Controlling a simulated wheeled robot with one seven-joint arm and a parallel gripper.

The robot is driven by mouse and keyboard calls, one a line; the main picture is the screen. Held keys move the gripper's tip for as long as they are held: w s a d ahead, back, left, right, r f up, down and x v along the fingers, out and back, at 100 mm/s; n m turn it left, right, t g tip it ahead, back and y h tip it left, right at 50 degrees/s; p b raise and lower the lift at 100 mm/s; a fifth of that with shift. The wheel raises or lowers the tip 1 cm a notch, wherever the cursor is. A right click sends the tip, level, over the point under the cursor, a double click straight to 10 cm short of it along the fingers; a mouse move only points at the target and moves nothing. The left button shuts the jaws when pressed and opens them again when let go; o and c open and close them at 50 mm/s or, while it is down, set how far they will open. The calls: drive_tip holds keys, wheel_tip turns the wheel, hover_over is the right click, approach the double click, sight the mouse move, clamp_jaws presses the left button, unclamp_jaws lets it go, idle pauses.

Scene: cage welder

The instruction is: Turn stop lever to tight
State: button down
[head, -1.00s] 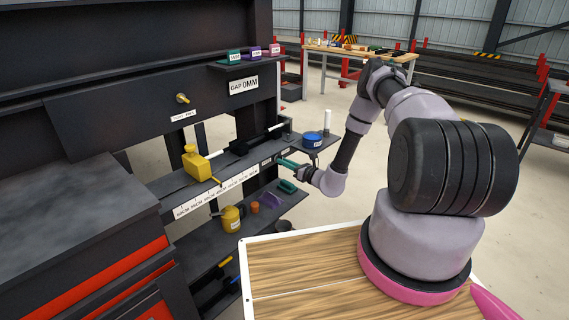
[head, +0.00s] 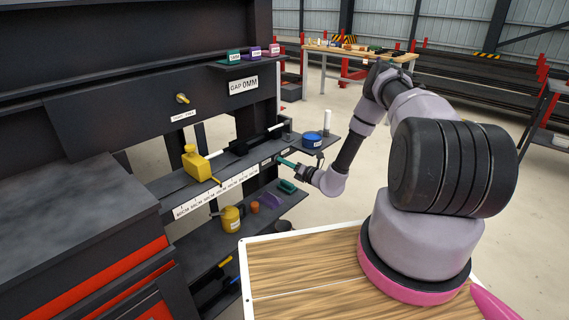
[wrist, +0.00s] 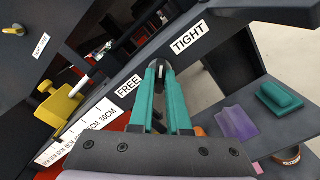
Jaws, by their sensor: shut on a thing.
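The stop lever (wrist: 159,72) shows as a small dark and pale end in the wrist view, on the front edge of the dark rail. The FREE label (wrist: 128,87) is to its left and the TIGHT label (wrist: 188,37) to its upper right, so the lever end appears between them. My gripper (wrist: 160,68) has teal fingers closed around the lever end. In the head view my gripper (head: 279,158) reaches left to the rail edge, and its fingers hide the lever there. Most of the lever's body is hidden by the fingers.
A yellow stop block (head: 198,164) sits on the rail, left of my gripper, above a measuring scale (head: 220,189). A blue round container (head: 312,140) stands on the rail's right end.

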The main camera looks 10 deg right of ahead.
drive_tip(key=shift+s+f, duration=0.1)
idle(0.3)
drive_tip(key=c, duration=0.9)
unclamp_jaws()
drive_tip(key=v, duration=1)
drive_tip(key=shift+s+d, duration=0.25)
drive_tip(key=shift+s, duration=0.05)
